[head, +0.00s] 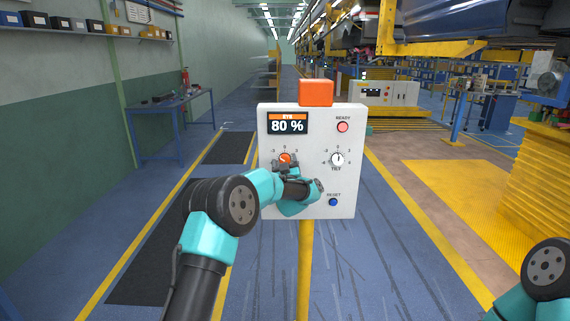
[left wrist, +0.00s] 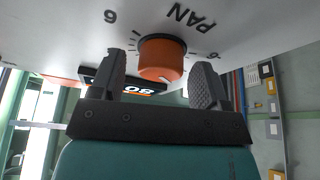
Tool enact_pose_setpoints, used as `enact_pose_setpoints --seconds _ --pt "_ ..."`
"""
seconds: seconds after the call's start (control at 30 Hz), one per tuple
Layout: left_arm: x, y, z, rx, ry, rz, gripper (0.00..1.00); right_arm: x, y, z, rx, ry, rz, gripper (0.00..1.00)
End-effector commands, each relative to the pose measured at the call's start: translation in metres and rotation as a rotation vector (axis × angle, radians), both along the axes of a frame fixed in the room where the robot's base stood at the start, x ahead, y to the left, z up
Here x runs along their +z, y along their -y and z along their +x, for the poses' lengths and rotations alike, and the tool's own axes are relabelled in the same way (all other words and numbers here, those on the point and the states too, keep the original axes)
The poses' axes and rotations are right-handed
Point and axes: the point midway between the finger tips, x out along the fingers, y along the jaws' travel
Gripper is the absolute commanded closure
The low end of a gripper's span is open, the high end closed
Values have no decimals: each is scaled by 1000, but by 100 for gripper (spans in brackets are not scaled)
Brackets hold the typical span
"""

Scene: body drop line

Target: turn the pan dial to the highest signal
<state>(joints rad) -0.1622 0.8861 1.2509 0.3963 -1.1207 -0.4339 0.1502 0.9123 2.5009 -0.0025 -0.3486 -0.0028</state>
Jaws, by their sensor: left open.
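A white control box (head: 308,206) stands on a yellow post, with a display (head: 287,123) reading 80 %. The orange pan dial (head: 285,157) is on its left side, partly hidden in the head view by my left gripper (head: 285,166). In the left wrist view the orange pan dial (left wrist: 161,62) sits between the two fingers of my open left gripper (left wrist: 158,78), with a visible space on each side. The label PAN shows beside it. My right gripper is out of view; only part of my right arm shows at the lower right.
A white-faced tilt dial (head: 337,159) is right of the pan dial. A lit reddish READY lamp (head: 342,127) is above it and a blue RESET button (head: 333,202) below. An orange block (head: 316,92) tops the box. Open floor surrounds the post.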

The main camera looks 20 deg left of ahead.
Motion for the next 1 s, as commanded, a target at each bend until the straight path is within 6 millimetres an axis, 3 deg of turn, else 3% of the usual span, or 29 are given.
enact_pose_setpoints --seconds 0.47,1.0 --pt "-5 6 -13 -1 -1 1 31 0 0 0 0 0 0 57" --pt "-37 37 -88 -2 -2 1 31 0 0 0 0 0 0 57"
